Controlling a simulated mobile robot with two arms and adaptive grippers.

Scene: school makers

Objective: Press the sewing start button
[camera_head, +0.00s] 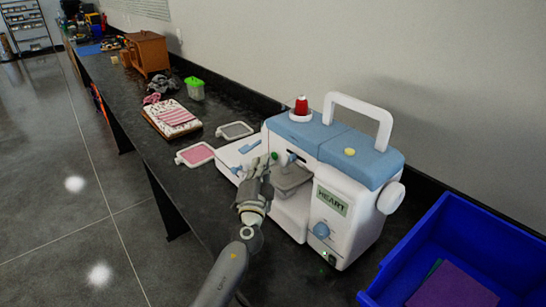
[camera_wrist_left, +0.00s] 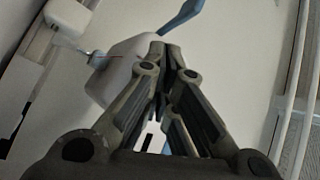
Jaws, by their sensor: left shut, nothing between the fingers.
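The white and blue sewing machine (camera_head: 330,155) stands on the dark worktop, with a red thread spool (camera_head: 301,106) on top, a label reading HEART and a blue dial (camera_head: 321,230) on its front. A small green round part (camera_head: 273,156) shows at the machine's head end, by my left gripper (camera_head: 267,168). I cannot tell whether this is the start button or whether my fingers touch it. My left gripper is shut and empty, its tips beside the head end. The left wrist view shows its closed fingers (camera_wrist_left: 160,48) against a pale, blurred surface. My right gripper is not in view.
A blue bin (camera_head: 440,240) with coloured sheets stands at the right. Pink (camera_head: 195,154) and grey (camera_head: 235,130) framed pieces, folded fabric (camera_head: 172,118) and a green-lidded container (camera_head: 194,89) lie farther along the worktop. The wall runs behind; open floor is at the left.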

